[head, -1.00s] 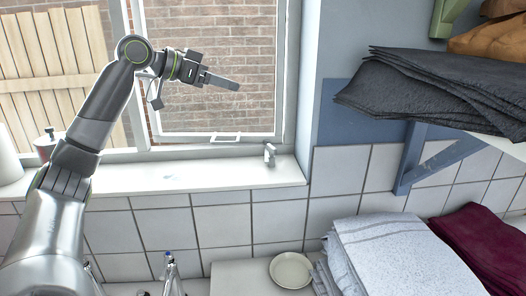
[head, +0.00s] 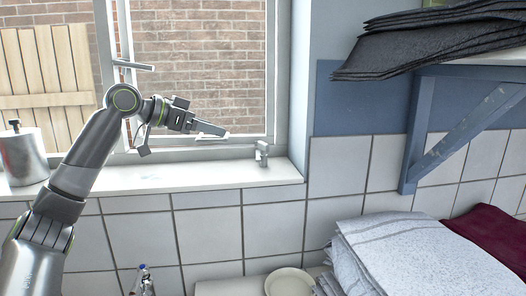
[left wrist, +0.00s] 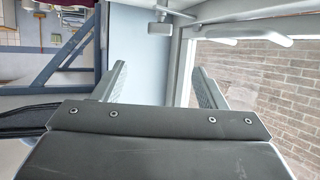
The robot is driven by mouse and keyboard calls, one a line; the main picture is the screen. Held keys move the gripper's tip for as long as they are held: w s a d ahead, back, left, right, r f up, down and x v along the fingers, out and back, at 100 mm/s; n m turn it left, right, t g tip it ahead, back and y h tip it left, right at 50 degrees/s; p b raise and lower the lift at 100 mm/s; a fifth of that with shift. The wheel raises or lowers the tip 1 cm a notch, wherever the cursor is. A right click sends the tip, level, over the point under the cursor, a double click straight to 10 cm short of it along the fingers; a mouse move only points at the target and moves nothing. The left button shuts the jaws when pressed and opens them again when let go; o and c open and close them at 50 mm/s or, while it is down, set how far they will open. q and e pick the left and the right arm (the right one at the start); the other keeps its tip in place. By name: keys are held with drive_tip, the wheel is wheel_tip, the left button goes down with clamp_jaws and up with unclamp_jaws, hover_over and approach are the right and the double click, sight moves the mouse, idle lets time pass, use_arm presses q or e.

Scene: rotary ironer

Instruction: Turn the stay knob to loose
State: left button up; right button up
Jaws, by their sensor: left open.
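A small grey fitting (head: 262,152), which looks like the stay knob, stands at the right end of the white window sill in the head view. In the left wrist view a grey block with a thin rod (left wrist: 160,28), apparently the same fitting, shows beyond the gap between my fingers. My left gripper (head: 211,128) is in front of the window, left of and slightly above the fitting, and apart from it. Its fingers are spread with nothing between them in the left wrist view (left wrist: 160,82). The knob's setting cannot be read. My right gripper is not in view.
A pale handle (head: 212,138) on the window frame's lower rail lies close behind my left fingers. A metal pot (head: 22,155) stands on the sill at left. Folded towels (head: 410,250) and a dish (head: 289,282) are below; a blue bracket (head: 415,135) holds a shelf at right.

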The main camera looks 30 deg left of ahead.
sight(263, 142)
use_arm(q)
drive_tip(key=p+x, duration=0.4)
drive_tip(key=x, duration=1.1)
drive_tip(key=shift+w+d+f+p, duration=0.1)
drive_tip(key=shift+w+d+p, duration=0.15)
drive_tip(key=shift+p, duration=0.15)
drive_tip(key=shift+w+d+f, duration=0.3)
drive_tip(key=shift+w+f, duration=0.05)
drive_tip(key=shift+w, duration=0.2)
drive_tip(key=shift+c, duration=0.2)
drive_tip(key=c, duration=0.9)
